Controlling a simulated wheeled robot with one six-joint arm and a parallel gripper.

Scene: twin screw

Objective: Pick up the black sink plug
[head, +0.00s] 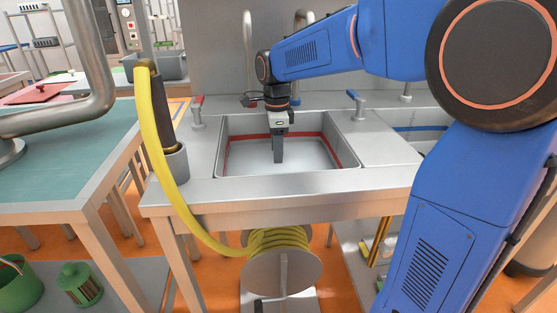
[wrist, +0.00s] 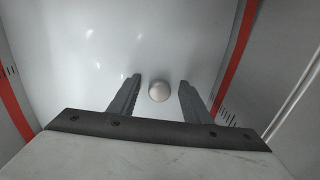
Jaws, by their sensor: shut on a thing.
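My gripper (head: 278,158) points straight down into the steel sink basin (head: 240,168), near its middle. In the wrist view its two dark fingers (wrist: 159,82) stand on either side of a pale, shiny round knob (wrist: 159,91). The gripper is shut on this thing, which I take to be the sink plug, though gaps seem to show beside the knob from this angle. No black part of the plug can be made out. In the head view the fingers hide whatever is between them.
A red band (head: 325,148) runs around the basin walls. A yellow hose (head: 162,140) hangs at the left front of the sink, down to a reel (head: 282,270). A green-topped table (head: 70,160) stands left.

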